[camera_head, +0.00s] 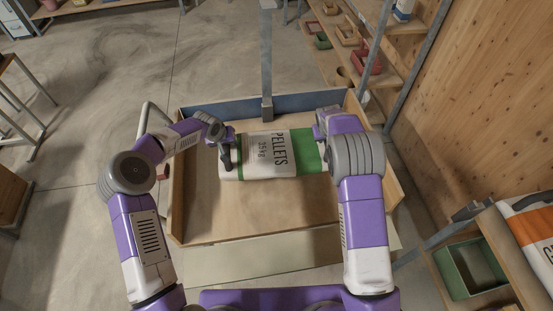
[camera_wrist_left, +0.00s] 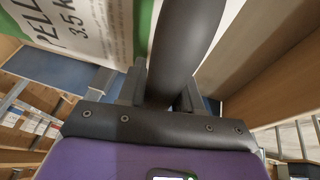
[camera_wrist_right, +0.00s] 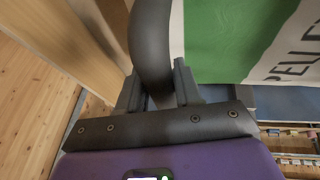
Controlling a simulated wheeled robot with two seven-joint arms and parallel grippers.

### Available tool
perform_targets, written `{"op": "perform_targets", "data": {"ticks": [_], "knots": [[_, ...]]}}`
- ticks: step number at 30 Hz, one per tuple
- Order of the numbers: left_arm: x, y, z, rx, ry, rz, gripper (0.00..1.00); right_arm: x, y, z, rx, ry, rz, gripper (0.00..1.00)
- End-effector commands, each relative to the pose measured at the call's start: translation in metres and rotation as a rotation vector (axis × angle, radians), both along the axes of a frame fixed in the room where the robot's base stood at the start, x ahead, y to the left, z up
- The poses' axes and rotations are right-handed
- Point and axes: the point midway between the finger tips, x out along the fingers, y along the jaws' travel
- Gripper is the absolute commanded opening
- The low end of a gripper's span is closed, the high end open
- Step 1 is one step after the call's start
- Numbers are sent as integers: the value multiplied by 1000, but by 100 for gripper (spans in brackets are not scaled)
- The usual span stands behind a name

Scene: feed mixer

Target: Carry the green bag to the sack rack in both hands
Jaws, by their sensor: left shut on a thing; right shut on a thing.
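The green and white bag (camera_head: 266,155), printed PELLETS, lies crosswise between my two hands, over a shallow wooden box. I cannot tell whether it touches the box floor. A dark curved handle stands at each end of it. My left gripper (camera_head: 221,140) is shut on the left handle (camera_wrist_left: 187,40), beside the bag's white and green side (camera_wrist_left: 90,25). My right gripper (camera_head: 327,130) is shut on the right handle (camera_wrist_right: 150,40), beside the green end (camera_wrist_right: 215,40). I cannot tell for sure which of the shelves in view is the sack rack.
The wooden box (camera_head: 207,215) has a blue far wall and a grey post (camera_head: 266,60) behind it. At lower right, a wooden stand holds an orange-striped bag (camera_head: 530,228) and a green bin (camera_head: 468,270). Shelves (camera_head: 345,45) stand at upper right. Floor at upper left is clear.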

Motion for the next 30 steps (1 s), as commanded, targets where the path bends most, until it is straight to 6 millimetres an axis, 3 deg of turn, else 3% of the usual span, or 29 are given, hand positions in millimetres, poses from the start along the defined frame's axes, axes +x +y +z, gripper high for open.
{"op": "perform_targets", "data": {"ticks": [20,30], "knots": [[2,-1,5,-2,-12,0,0,3,0,5,0,-13,1,0],[-10,-2,5,0,-13,-3,0,-9,0,5,-1,-13,1,0]]}}
